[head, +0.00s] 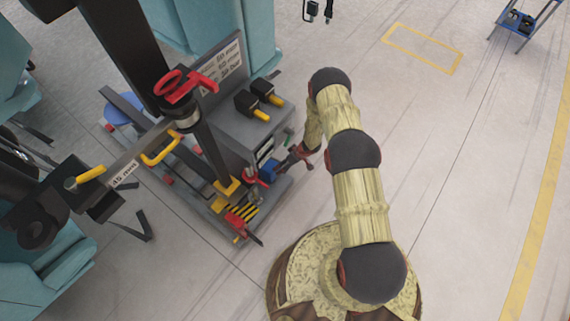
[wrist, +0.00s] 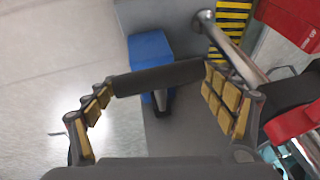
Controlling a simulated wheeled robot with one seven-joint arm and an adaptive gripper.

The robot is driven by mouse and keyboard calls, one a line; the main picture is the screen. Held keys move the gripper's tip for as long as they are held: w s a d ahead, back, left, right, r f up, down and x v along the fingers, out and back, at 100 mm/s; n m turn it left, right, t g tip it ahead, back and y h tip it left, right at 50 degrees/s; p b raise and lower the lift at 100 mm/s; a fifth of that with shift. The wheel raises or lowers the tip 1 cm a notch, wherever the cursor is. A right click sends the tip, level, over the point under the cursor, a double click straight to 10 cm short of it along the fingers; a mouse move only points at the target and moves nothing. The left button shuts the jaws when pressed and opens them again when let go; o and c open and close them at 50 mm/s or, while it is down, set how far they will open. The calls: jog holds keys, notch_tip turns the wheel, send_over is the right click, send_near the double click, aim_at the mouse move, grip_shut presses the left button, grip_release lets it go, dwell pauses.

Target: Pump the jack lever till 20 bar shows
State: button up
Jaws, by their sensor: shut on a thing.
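My gripper (head: 296,158) reaches down to the right side of the grey machine, beside a blue block (head: 268,171). In the wrist view my gripper (wrist: 158,78) has its yellow-padded fingers on either side of a dark bar (wrist: 160,77), which looks like the jack lever's grip. The bar spans between the fingertips, in front of the blue block (wrist: 150,55). A bare metal rod (wrist: 240,62) runs behind the right finger. Small dark and white panels (head: 265,150) sit on the machine near my gripper; no pressure reading is legible.
A sign (head: 225,65) with printed values stands behind the machine. Two black blocks with yellow ends (head: 262,92) lie on the housing. A column with red clamps (head: 185,85) and a "15 mm" bar (head: 125,175) stand left. Open floor (head: 450,170) lies right.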

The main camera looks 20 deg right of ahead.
jog(key=shift+a, duration=0.1)
jog(key=c, duration=1)
jog(key=shift+s+f, duration=0.1)
jog(key=shift+f, duration=0.05)
jog(key=shift+s+f+b, duration=0.25)
jog(key=shift+f+b, duration=0.4)
jog(key=shift+f, duration=0.3)
jog(key=o, duration=1.7)
jog(key=shift+d+r, duration=0.15)
jog(key=shift+d, duration=0.05)
jog(key=shift+c, duration=0.2)
jog(key=shift+r, duration=0.1)
jog(key=v, duration=1.1)
jog(key=shift+d+r, duration=0.25)
jog(key=shift+r, duration=0.1)
